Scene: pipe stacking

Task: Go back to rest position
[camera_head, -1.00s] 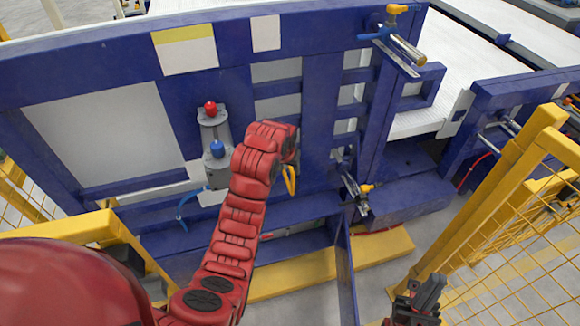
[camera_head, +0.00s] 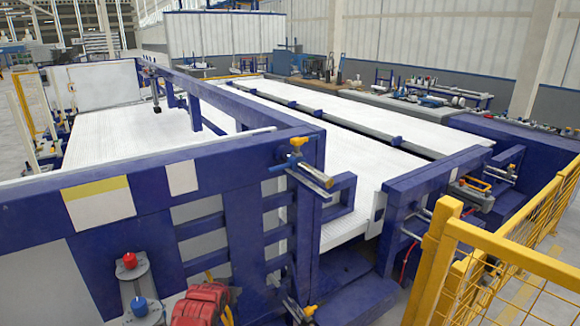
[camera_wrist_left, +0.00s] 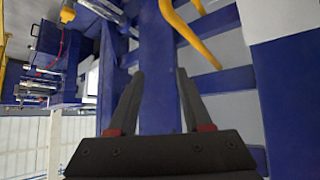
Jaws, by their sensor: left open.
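My left gripper shows in the left wrist view (camera_wrist_left: 159,88) with its two dark fingers apart and nothing between them. A blue upright of the machine frame (camera_wrist_left: 158,60) stands beyond the fingers. A bent yellow bar (camera_wrist_left: 187,32) is ahead of and above the fingertips in that picture, apart from them as far as I can tell. My right gripper is not in view.
The blue machine frame (camera_head: 245,165) fills the front, with red (camera_head: 129,260) and blue (camera_head: 140,306) buttons at lower left. White conveyor beds (camera_head: 340,125) lie behind it. A yellow mesh fence (camera_head: 510,262) stands at right. A yellow-handled clamp (camera_head: 308,172) sits on the frame.

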